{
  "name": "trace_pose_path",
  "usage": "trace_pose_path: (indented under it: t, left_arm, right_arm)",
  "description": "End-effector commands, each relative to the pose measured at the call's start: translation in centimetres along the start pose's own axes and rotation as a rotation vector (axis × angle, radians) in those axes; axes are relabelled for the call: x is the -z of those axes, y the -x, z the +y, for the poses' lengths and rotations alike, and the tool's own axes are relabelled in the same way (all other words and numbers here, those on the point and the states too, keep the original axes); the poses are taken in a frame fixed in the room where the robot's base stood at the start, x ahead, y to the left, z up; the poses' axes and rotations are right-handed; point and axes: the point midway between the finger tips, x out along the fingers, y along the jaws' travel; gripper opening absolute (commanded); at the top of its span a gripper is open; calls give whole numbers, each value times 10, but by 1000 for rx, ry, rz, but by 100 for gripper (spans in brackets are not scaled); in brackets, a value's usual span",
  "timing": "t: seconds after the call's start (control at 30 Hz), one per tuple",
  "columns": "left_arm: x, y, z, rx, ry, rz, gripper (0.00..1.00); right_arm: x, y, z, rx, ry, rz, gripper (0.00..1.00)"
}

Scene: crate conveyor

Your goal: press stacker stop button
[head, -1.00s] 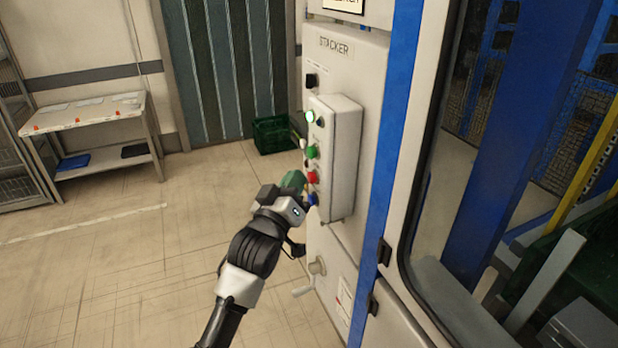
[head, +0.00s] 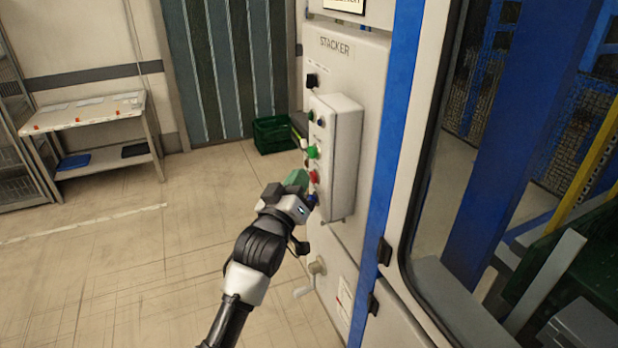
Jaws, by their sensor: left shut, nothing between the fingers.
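The stacker control box (head: 342,150) is a pale box on the cabinet panel labelled STACKER (head: 335,46). On its left-facing side are a green button (head: 313,152), a red button (head: 314,177) below it and a blue button (head: 312,200) at the bottom. A small dark green lamp (head: 311,116) near the top looks unlit. My left gripper (head: 298,182) is shut and empty, its tip close beside the red button. I cannot tell whether it touches the button. My right gripper is not in view.
A crank handle (head: 305,290) sticks out of the cabinet below the box. A blue post edge (head: 385,150) and a glazed door frame stand to the right. A green crate (head: 272,134) and a work table (head: 85,113) stand behind. The floor at left is clear.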

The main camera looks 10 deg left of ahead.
Motion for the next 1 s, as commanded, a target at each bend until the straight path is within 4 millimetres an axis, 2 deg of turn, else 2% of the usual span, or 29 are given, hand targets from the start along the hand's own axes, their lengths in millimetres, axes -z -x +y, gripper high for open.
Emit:
trace_pose_path:
  t: [1.0]
  left_arm:
    - [10,14,-10,1,0,-1,0]
  right_arm:
    - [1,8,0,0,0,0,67]
